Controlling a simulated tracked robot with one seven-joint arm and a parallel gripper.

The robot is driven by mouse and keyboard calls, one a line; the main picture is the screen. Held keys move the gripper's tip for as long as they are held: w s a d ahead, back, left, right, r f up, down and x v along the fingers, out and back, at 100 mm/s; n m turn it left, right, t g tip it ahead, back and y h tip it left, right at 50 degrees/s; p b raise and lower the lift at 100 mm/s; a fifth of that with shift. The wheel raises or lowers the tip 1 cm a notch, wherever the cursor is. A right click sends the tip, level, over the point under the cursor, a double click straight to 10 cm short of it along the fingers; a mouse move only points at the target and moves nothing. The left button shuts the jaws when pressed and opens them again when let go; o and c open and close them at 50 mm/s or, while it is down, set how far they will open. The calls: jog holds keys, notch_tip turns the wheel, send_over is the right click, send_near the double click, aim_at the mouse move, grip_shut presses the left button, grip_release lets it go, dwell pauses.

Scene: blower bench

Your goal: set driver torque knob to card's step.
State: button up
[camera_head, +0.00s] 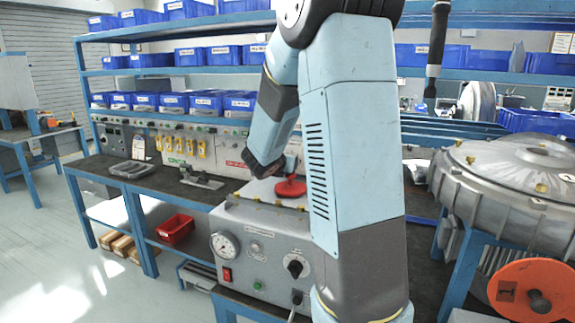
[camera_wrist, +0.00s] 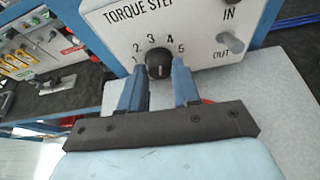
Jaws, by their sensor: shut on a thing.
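The torque knob (camera_wrist: 158,62) is black and round, on a white panel (camera_wrist: 205,20) marked "TORQUE STEP", with figures 1 to 5 around it. My gripper (camera_wrist: 160,73) is shut on the knob, one blue finger on each side, in the wrist view. A pale mark shows on the knob's face, but I cannot tell which figure it points to. In the head view my gripper (camera_head: 264,168) is small and dark above the grey box, and the knob cannot be made out there. I cannot make out a card with a readable step.
A grey box (camera_head: 258,258) with a gauge and a black dial stands below my arm, with a red disc (camera_head: 290,187) on top. IN and OUT fittings (camera_wrist: 230,42) are right of the knob. A large metal blower (camera_head: 510,185) stands at the right. Blue bins fill the shelves behind.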

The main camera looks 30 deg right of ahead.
jog(key=shift+f, duration=0.1)
dwell(0.3)
jog(key=o, duration=1)
jog(key=v, duration=1.3)
jog(key=shift+s+a+r, duration=0.2)
jog(key=shift+a+r, duration=0.05)
